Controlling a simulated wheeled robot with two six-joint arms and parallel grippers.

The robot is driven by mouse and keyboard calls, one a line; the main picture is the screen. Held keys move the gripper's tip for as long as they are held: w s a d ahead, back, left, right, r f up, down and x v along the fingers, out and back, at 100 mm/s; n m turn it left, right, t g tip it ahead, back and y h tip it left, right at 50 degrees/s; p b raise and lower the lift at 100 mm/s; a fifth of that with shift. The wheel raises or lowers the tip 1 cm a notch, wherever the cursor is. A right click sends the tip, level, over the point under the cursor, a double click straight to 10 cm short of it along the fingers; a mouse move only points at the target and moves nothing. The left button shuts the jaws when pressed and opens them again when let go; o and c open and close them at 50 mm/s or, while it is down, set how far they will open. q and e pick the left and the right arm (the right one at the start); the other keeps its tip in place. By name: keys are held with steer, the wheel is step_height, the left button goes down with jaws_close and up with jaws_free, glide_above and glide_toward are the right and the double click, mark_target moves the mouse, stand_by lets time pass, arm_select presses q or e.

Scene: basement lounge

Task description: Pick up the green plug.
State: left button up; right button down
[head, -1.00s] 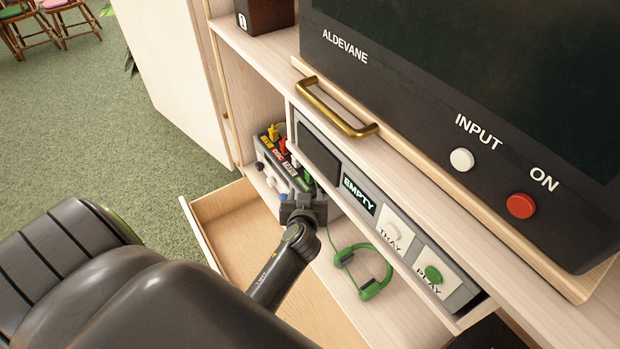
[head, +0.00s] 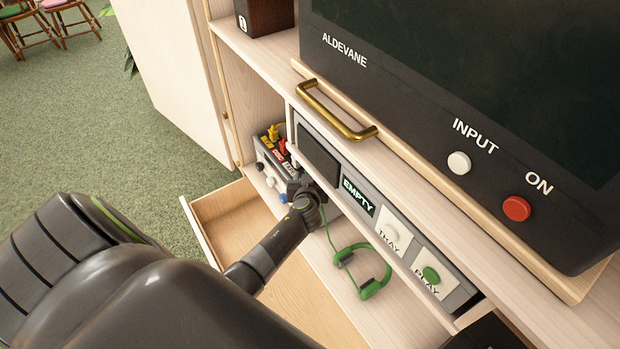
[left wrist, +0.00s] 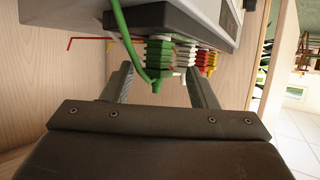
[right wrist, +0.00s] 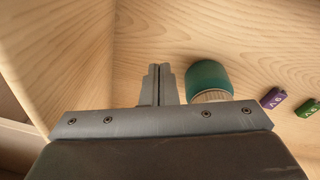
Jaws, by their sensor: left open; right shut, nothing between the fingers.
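The green plug (left wrist: 158,60) is ribbed, with a green cable, and sits in the grey switch box (head: 262,150) in the cabinet. In the left wrist view it lies between the open fingers of my left gripper (left wrist: 160,76), nearer the left finger; I cannot tell whether they touch. A white plug (left wrist: 185,54) is close beside it. In the head view my left gripper (head: 299,186) is at the box's near end and hides the green plug. My right gripper (right wrist: 157,84) is shut and empty, seen only in the right wrist view.
Red (head: 283,147) and yellow (head: 273,131) plugs stand farther along the box. Green headphones (head: 372,287) lie on the shelf right of my left arm. A teal-capped jar (right wrist: 207,76) is beside my right gripper.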

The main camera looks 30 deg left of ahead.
arm_select(q)
steer(key=shift+x, duration=1.7)
steer(key=shift+d, duration=0.15)
steer(key=shift+c, duration=0.4)
steer(key=c, duration=1)
